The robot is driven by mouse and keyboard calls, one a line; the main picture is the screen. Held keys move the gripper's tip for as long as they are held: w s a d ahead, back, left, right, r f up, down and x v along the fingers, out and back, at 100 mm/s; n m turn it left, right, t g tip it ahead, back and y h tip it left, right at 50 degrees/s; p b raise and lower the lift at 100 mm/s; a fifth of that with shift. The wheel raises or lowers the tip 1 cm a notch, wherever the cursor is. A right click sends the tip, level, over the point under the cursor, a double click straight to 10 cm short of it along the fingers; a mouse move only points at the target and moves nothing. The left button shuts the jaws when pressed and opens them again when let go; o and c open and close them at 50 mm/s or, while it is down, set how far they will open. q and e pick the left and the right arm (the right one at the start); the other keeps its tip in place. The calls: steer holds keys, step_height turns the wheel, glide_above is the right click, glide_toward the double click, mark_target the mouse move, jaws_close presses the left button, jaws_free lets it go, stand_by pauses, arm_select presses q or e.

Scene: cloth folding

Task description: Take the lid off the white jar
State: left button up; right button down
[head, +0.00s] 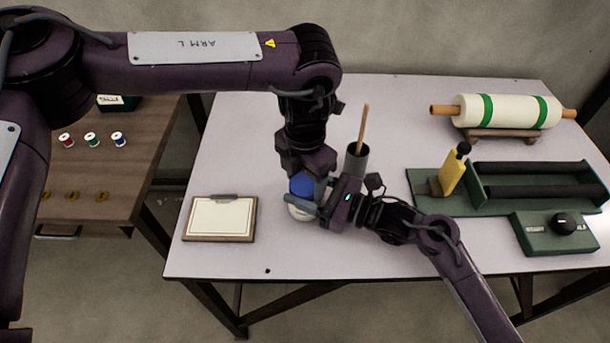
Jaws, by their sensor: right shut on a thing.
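The white jar (299,214) stands on the pale table, left of its middle, mostly covered by my grippers. Its blue lid (301,185) shows above the jar body and appears to be on it. My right gripper (302,204) comes in from the right and is shut on the white jar, with one finger across its near side. My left gripper (308,174) points down from above, right over the lid. Its fingertips are largely hidden, so I cannot tell whether they are open or touch the lid.
A dark cup (356,165) with a wooden stick stands close behind my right gripper. A clipboard (220,218) lies to the left. A green tray (532,203), yellow bottle (453,172), control box (553,235) and cloth roll (508,111) fill the right side. The front middle is clear.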

arm_select(q)
steer(key=c, duration=0.6)
arm_select(e)
steer(key=shift+f, duration=0.1)
arm_select(q)
steer(key=n, duration=0.4)
steer(key=shift+c, duration=0.2)
steer(key=shift+s, duration=0.1)
arm_select(e)
steer(key=shift+w+d, duration=0.1)
arm_select(q)
steer(key=o, duration=1.1)
steer(key=shift+r, duration=2.25)
arm_select(e)
steer(key=shift+s, duration=0.2)
steer(key=shift+c, duration=2.2)
jaws_free()
steer(key=shift+w, duration=0.1)
